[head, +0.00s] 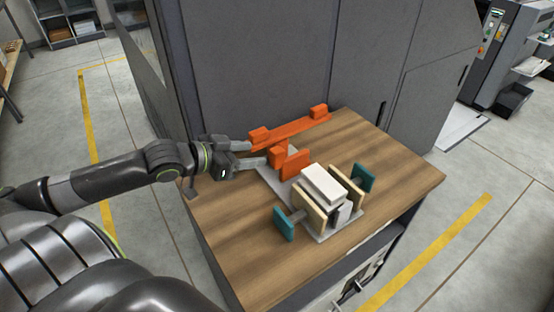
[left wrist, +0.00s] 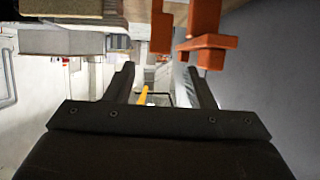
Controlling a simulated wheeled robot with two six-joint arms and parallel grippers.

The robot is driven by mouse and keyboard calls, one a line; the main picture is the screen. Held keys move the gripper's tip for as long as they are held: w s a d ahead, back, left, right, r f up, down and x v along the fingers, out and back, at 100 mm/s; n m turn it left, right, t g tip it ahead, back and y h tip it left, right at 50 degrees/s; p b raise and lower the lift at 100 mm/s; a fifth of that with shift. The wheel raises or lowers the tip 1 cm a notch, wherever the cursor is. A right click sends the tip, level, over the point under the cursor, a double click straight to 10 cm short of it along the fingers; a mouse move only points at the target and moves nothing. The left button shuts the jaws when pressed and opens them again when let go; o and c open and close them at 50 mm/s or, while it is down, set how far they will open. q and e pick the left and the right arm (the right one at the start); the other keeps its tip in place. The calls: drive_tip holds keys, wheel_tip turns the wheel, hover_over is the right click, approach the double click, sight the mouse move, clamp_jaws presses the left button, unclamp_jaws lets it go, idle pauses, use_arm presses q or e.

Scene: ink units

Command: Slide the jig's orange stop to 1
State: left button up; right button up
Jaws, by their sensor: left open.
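The jig has a light grey base plate (head: 268,179) on the wooden table. An orange block with an upright plate (head: 295,164), which looks like the stop, stands at its far left end. A long orange bar (head: 295,131) with raised end blocks lies behind it. My left gripper (head: 261,153) is open beside the orange parts, its fingers pointing right. I cannot tell from the head view whether it touches them. In the left wrist view orange parts (left wrist: 206,50) show at the top, beyond the open fingers. No scale or number is readable. My right gripper is out of view.
A white block (head: 322,184) sits between cream plates (head: 309,210) on the jig, with teal end pieces (head: 284,225) on both sides. A tall grey cabinet (head: 255,70) stands close behind the table (head: 400,178). The table's right side is clear.

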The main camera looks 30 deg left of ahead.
sight(272, 152)
use_arm(q)
drive_tip(key=shift+b+x, duration=0.6)
drive_tip(key=shift+x, duration=3.85)
drive_tip(key=shift+d, duration=0.1)
clamp_jaws()
